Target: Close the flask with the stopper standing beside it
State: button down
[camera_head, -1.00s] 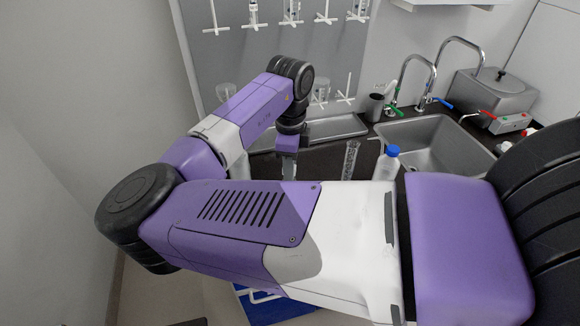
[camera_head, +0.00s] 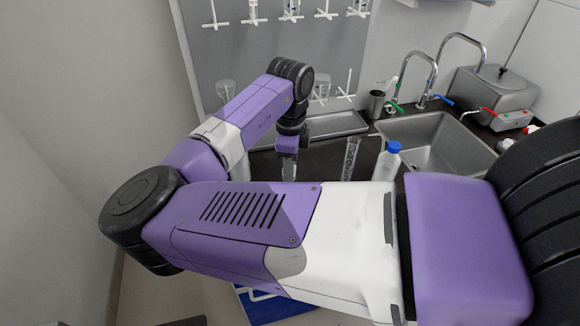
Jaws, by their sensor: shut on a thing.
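My gripper (camera_head: 288,168) points down over the dark worktop, left of the sink, with its lower end partly hidden behind my own arm. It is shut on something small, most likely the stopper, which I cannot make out. I cannot clearly pick out the flask. A pale, partly hidden upright shape (camera_head: 240,167) shows left of my gripper behind my arm, and I cannot tell what it is.
A tall clear glass vessel (camera_head: 350,158) and a blue-capped bottle (camera_head: 389,160) stand right of my gripper. Beyond are a metal tray (camera_head: 338,125), a dark cup (camera_head: 376,104), the sink (camera_head: 440,140) with taps, and a wall drying rack (camera_head: 275,50).

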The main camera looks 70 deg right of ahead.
jog(key=shift+f, duration=0.2)
jog(key=c, duration=1)
grip_release()
jog(key=shift+r, duration=0.15)
notch_tip(320, 180, up, 8)
jog(key=shift+f+b, duration=0.2)
jog(key=shift+b, duration=0.45)
